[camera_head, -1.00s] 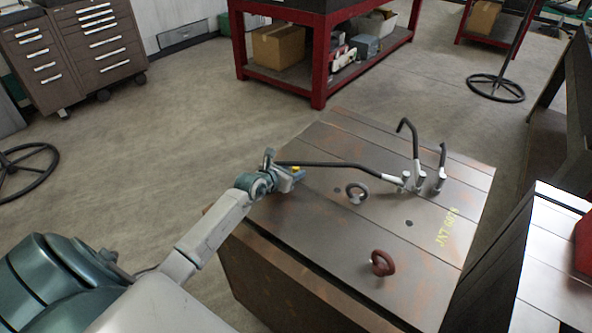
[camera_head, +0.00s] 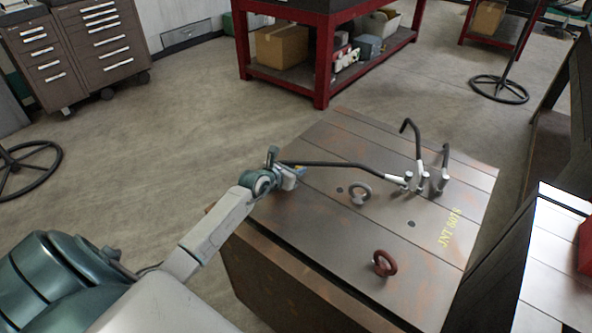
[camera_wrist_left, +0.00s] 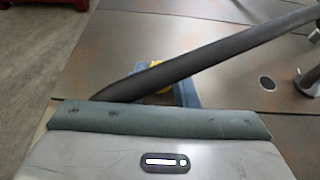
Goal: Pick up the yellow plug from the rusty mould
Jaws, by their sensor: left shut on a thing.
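The rusty mould (camera_head: 345,240) is a large brown-grey metal block with yellow lettering on top. My left gripper (camera_head: 298,171) is at the far left part of its top face. The yellow plug (camera_wrist_left: 155,64) shows in the left wrist view as a small yellow patch beside the blue fingers of my left gripper (camera_wrist_left: 172,90). My left gripper is shut on the plug. A black bent rod (camera_wrist_left: 190,65) crosses in front and hides much of the plug and fingers. In the head view only a speck of yellow shows at the fingertips. My right gripper is not in view.
The black rod (camera_head: 335,164) runs from beside my left gripper to silver fittings (camera_head: 409,181) on the mould. Two lifting rings, one grey (camera_head: 361,193) and one rust-red (camera_head: 384,263), stand on the top. Another metal block (camera_head: 550,260) is at the right.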

